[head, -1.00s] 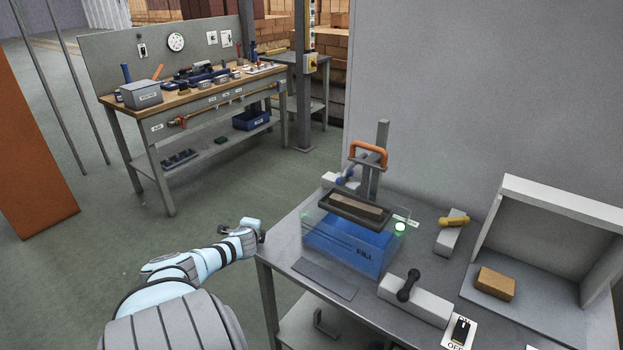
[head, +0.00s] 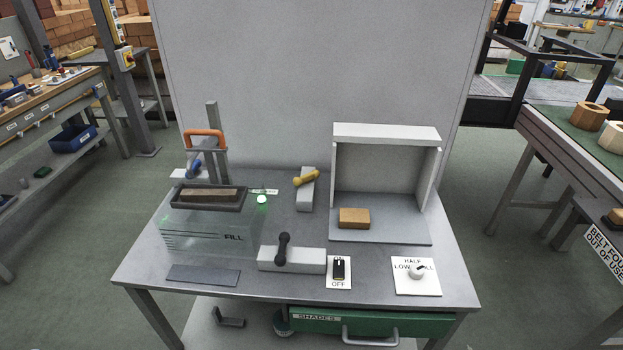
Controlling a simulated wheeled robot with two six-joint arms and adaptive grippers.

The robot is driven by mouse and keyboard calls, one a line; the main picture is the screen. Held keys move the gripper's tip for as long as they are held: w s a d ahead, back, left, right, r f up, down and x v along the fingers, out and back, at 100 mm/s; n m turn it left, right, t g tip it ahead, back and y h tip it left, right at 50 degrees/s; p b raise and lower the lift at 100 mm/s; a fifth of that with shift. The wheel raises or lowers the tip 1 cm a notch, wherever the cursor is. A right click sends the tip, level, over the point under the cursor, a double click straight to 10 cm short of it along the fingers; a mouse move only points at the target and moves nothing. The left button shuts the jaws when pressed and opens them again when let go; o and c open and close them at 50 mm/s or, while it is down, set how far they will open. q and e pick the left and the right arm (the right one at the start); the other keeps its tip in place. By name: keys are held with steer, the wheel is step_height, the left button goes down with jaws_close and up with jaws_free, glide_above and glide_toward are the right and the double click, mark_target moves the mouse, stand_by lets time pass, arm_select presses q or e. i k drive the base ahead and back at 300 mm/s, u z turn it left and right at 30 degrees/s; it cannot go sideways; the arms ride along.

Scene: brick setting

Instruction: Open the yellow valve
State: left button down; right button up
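The yellow valve (head: 306,178) sits on top of a small light grey block (head: 305,197) at the back middle of the grey table. Its handle lies crosswise over the block, with its right end a little higher in the picture. Nothing touches it. Neither of my grippers is in the head view.
A clear tank marked FILL (head: 210,238), with a dark tray (head: 209,208) on top, stands left of the valve. A black lever (head: 283,247) stands in front. An open grey box (head: 386,133) with a brown block (head: 354,218) is right. A switch (head: 339,270) and dial (head: 417,272) lie in front.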

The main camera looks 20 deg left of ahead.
mark_target(298, 181)
steer(key=z, duration=1.7)
steer(key=i, duration=0.65)
steer(key=u, duration=2.25)
